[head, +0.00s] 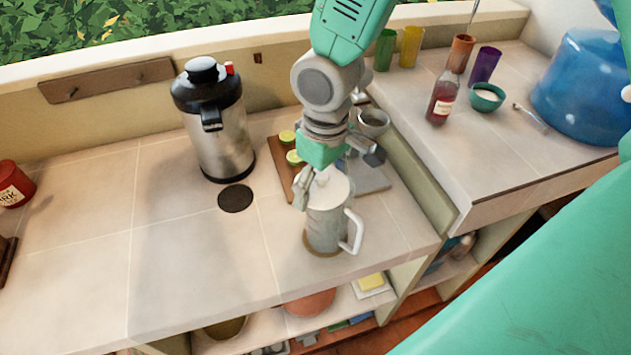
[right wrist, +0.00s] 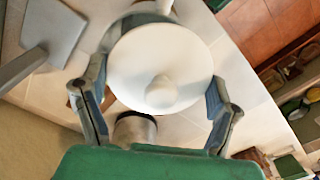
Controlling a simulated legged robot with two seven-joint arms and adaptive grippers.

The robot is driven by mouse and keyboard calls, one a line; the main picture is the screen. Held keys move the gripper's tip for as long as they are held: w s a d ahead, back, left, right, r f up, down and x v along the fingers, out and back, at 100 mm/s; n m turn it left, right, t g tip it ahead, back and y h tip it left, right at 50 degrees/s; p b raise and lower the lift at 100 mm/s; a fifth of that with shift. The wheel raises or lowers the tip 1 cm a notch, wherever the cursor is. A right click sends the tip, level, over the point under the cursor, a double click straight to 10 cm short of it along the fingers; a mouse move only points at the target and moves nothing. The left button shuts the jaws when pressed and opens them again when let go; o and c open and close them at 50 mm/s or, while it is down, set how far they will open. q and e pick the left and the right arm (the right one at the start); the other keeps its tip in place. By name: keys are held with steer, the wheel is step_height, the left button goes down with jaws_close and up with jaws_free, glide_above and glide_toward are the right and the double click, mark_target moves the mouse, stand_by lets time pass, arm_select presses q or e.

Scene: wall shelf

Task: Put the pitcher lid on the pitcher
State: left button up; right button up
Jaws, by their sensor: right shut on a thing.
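The white pitcher lid (head: 327,187), with a round knob, is between the fingers of my right gripper (head: 331,172). In the right wrist view the lid (right wrist: 155,55) fills the space between the fingers of the gripper (right wrist: 158,95), which is shut on it. The pale grey pitcher (head: 325,229) stands upright on the counter, with its white handle towards the right. The lid is over the pitcher's mouth; I cannot tell whether it is seated or slightly above, as the gripper and lid hide the rim. My left gripper is not in view.
A steel airpot (head: 213,125) stands left of the pitcher, with a dark round coaster (head: 235,198) in front. The right counter holds a bottle (head: 442,100), cups and a bowl (head: 487,97). The left counter's front is clear.

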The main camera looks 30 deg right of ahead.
mark_target(324, 175)
steer(key=shift+s+d+f, duration=0.2)
steer(key=shift+d, duration=0.3)
steer(key=shift+c, duration=0.5)
steer(key=shift+a, duration=0.1)
steer(key=o, duration=0.9)
steer(key=shift+a, duration=0.25)
steer(key=shift+c, duration=0.2)
steer(key=shift+o, duration=1.3)
steer(key=shift+a, duration=0.2)
steer(key=shift+w+a+r, duration=0.1)
steer(key=shift+w+a, duration=0.05)
steer(key=shift+a, duration=0.1)
steer(key=shift+d+r, duration=0.3)
steer(key=shift+r, duration=0.3)
steer(key=shift+d+r, duration=0.3)
steer(key=shift+r, duration=0.3)
steer(key=shift+a+r, duration=0.3)
steer(key=shift+r, duration=0.5)
steer(key=shift+a+r, duration=0.25)
steer(key=shift+r, duration=0.5)
steer(key=shift+d+r, duration=0.15)
steer(key=shift+r, duration=0.35)
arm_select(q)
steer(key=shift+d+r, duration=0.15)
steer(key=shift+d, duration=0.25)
arm_select(e)
steer(key=shift+d+r, duration=0.25)
steer(key=shift+d, duration=0.05)
